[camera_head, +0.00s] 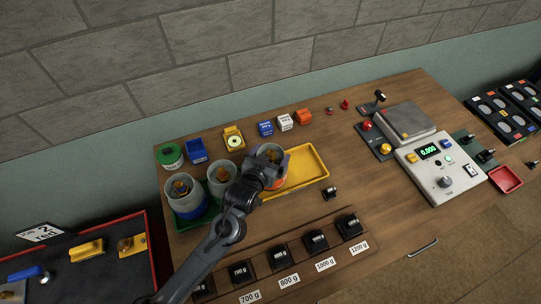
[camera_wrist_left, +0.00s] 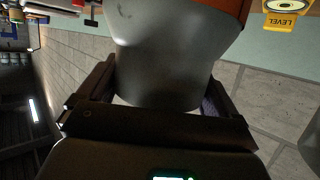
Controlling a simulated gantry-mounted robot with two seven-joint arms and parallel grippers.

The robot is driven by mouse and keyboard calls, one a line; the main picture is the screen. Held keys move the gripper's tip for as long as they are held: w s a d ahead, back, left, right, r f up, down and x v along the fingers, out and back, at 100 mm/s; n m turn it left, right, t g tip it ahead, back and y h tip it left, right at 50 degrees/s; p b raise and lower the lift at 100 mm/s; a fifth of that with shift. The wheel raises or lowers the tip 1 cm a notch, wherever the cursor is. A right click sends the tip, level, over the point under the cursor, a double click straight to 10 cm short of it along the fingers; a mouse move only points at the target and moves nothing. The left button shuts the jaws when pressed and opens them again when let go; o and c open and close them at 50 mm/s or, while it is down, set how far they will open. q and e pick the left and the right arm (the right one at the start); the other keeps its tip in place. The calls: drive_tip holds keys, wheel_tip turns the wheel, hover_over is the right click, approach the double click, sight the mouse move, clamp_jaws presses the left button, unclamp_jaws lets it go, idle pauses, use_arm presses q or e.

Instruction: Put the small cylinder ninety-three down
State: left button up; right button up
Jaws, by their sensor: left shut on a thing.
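My left gripper (camera_head: 270,166) is shut on a grey metal cylinder with an orange band (camera_head: 278,184). The cylinder's grey body fills the space between the fingers in the left wrist view (camera_wrist_left: 165,60). In the head view it is at the left end of the yellow tray (camera_head: 318,158), mostly hidden by my gripper. I cannot tell whether its base touches the tray, and no number is readable on it. Two other grey cylinders stand to the left: one with a blue band (camera_head: 185,208) and one in the middle (camera_head: 221,186). My right gripper is not in view.
A green tray (camera_head: 210,219) lies under the left cylinders. Labelled black weights (camera_head: 316,241) line the front. Small coloured boxes (camera_head: 285,122) stand behind the yellow tray. A scale (camera_head: 441,168) reading 0.000 stands at right. The yellow tray's right part is bare.

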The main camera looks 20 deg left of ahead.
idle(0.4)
use_arm(q)
drive_tip(key=o, duration=1.7)
drive_tip(key=shift+f, duration=0.15)
drive_tip(key=v, duration=1.2)
drive_tip(key=s+a+f+g, duration=0.1)
drive_tip(key=s+f+g, duration=0.2)
drive_tip(key=s, duration=0.3)
drive_tip(key=s+a+f+m+g, duration=0.1)
drive_tip(key=s+f+g, duration=0.2)
drive_tip(key=s, duration=0.3)
drive_tip(key=s+a+f+m+g, duration=0.1)
drive_tip(key=s+f+g, duration=0.2)
drive_tip(key=s, duration=0.3)
drive_tip(key=shift+s+a+f+g, duration=0.2)
drive_tip(key=shift+s+a+g, duration=0.1)
drive_tip(key=shift+g, duration=0.4)
